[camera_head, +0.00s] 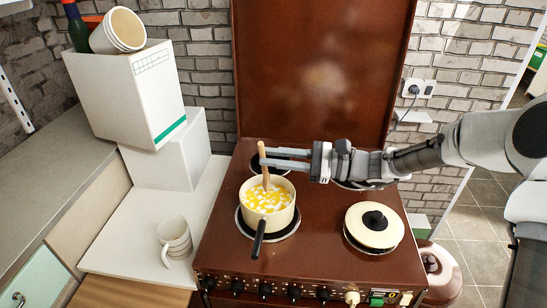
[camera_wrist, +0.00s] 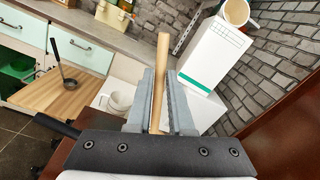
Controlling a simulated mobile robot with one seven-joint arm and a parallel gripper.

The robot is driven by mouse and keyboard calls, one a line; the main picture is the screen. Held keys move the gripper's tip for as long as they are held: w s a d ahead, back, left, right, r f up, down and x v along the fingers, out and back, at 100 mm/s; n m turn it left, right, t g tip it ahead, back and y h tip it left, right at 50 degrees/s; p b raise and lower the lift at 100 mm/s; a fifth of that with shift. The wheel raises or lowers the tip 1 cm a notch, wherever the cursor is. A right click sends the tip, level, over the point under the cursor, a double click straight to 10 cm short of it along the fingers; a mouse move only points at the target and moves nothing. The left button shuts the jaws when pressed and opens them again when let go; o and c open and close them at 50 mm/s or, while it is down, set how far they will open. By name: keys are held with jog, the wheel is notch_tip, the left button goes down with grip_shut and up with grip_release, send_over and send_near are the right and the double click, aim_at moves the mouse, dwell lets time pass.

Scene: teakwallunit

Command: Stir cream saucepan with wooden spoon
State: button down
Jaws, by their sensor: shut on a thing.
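The cream saucepan (camera_head: 284,218) stands on the front left hotplate of the brown stove, with its dark handle toward the front. It holds yellow and white pieces. The wooden spoon (camera_head: 262,160) stands nearly upright, its lower end in the saucepan among the pieces. My gripper (camera_head: 266,158) reaches in from the right and is shut on the upper part of the spoon, above the pan's rim. In the wrist view the spoon (camera_wrist: 163,55) rises between the two grey fingers (camera_wrist: 160,95). The spoon's lower end is hidden by the contents.
A cream lid with a black knob (camera_head: 374,224) sits on the front right of the stove (camera_head: 312,258). The raised brown stove cover (camera_head: 320,70) stands behind. A white striped mug (camera_head: 175,238) and white boxes (camera_head: 130,95) are at left. A ladle (camera_wrist: 60,65) shows in the wrist view.

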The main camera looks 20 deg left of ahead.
notch_tip(320, 180, down, 7)
jog(key=w+a+b, duration=0.1)
jog(key=w+b, duration=0.2)
jog(key=shift+f+b, duration=0.15)
jog(key=shift+b, duration=0.15)
dwell(0.8)
